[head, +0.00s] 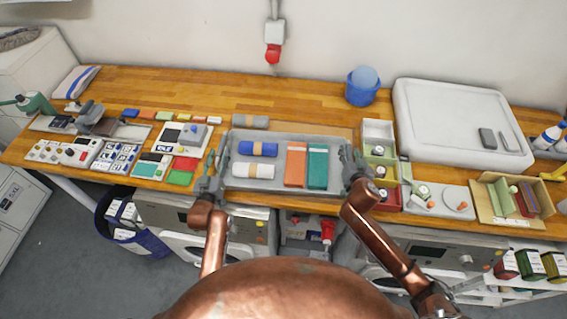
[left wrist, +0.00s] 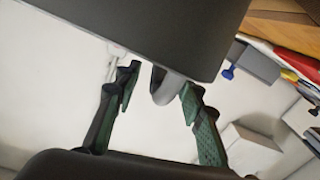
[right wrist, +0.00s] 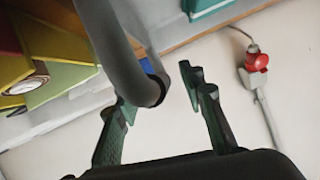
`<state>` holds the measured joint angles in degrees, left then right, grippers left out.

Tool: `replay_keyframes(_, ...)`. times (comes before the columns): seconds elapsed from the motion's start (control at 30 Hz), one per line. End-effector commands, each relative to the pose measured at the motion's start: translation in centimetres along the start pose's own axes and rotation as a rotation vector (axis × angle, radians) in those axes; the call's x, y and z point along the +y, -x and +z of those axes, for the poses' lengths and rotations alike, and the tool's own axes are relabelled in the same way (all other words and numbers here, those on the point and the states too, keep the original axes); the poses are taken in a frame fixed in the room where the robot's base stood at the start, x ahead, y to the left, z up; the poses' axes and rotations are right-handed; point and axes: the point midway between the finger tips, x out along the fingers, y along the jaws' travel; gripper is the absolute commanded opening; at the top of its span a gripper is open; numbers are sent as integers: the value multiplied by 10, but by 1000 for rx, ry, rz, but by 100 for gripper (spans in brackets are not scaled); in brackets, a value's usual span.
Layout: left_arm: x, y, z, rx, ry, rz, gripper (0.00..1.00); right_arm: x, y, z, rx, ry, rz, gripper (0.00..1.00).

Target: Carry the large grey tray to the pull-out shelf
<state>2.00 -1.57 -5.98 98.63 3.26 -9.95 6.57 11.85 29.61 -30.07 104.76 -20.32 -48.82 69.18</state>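The large grey tray (head: 270,187) is at the middle of the wooden bench, near its front edge. It holds a blue roll (head: 258,149), a white roll (head: 252,170), an orange book (head: 296,164) and a teal book (head: 317,166). My left gripper (head: 213,168) is at the tray's left end. In the left wrist view the grey handle (left wrist: 168,92) sits between its open fingers. My right gripper (head: 352,165) is at the right end. In the right wrist view the handle (right wrist: 112,40) passes between its open fingers. I cannot clearly make out the pull-out shelf.
Devices and cards (head: 180,136) crowd the bench left of the tray. Compartment boxes (head: 378,131) stand close to its right, with a big white lidded box (head: 450,120) beyond. A grey roll (head: 250,121) lies behind it. The back strip of the bench is mostly clear.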

Motion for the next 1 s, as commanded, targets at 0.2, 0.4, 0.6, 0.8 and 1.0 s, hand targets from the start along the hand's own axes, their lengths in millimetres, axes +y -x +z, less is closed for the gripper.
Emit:
replay_keyframes(0.2, -1, -6, 0, 0, 1, -1, 37, 0, -7, 0, 0, 1, -1, 37)
replay_keyframes(0.4, -1, -6, 0, 0, 1, -2, 35, -1, -7, 0, 0, 1, -2, 35)
replay_keyframes(0.6, -1, -6, 0, 0, 1, -2, 21, -1, -7, 0, 0, 1, -2, 21)
replay_keyframes(0.8, -1, -6, 0, 0, 0, -2, 8, -1, -7, 0, 0, 1, -2, 8)
replay_keyframes(1.0, -1, -6, 0, 0, 0, -2, 0, -1, -7, 0, 0, 1, -1, 0)
